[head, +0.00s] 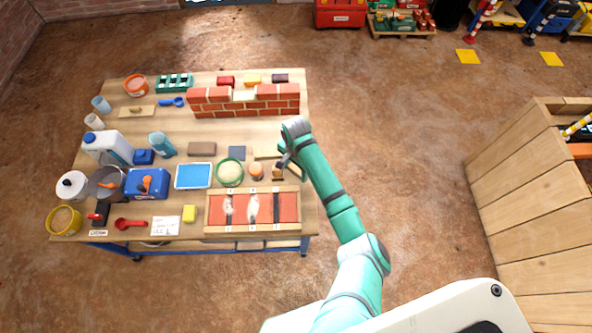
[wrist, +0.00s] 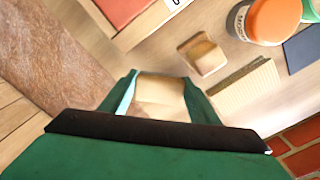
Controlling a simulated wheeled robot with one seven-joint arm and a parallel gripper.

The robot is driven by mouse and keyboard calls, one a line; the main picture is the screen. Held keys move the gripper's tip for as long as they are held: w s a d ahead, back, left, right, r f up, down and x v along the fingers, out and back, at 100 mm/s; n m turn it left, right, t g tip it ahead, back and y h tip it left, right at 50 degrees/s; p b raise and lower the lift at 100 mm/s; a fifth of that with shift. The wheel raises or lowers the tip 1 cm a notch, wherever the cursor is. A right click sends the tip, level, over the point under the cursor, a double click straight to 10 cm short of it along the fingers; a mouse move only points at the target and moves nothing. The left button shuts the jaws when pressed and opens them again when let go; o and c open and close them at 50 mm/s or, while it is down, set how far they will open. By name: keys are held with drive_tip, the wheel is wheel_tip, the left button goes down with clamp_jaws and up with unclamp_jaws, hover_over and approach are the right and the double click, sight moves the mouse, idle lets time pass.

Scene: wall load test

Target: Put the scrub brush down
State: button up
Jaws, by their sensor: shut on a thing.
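My gripper (wrist: 160,98) is shut on the scrub brush (wrist: 160,88), which shows as a pale wooden block between the two green fingers in the wrist view. In the head view my gripper (head: 286,160) is over the right end of the workbench (head: 220,133), close to its edge. The brush is mostly hidden there by the gripper. Whether the brush touches the bench top or hangs above it I cannot tell.
A small wooden block (wrist: 203,55) and a ribbed tan piece (wrist: 246,88) lie close beside the gripper. An orange-lidded tub (wrist: 270,20) stands beyond. A framed brick panel (head: 253,208) lies at the front, and a low brick wall (head: 245,102) stands behind.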

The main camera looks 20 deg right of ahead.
sight(296, 169)
drive_tip(key=shift+f, duration=0.35)
drive_tip(key=o, duration=1.1)
drive_tip(key=shift+f, duration=0.1)
wheel_tip(296, 169, up, 12)
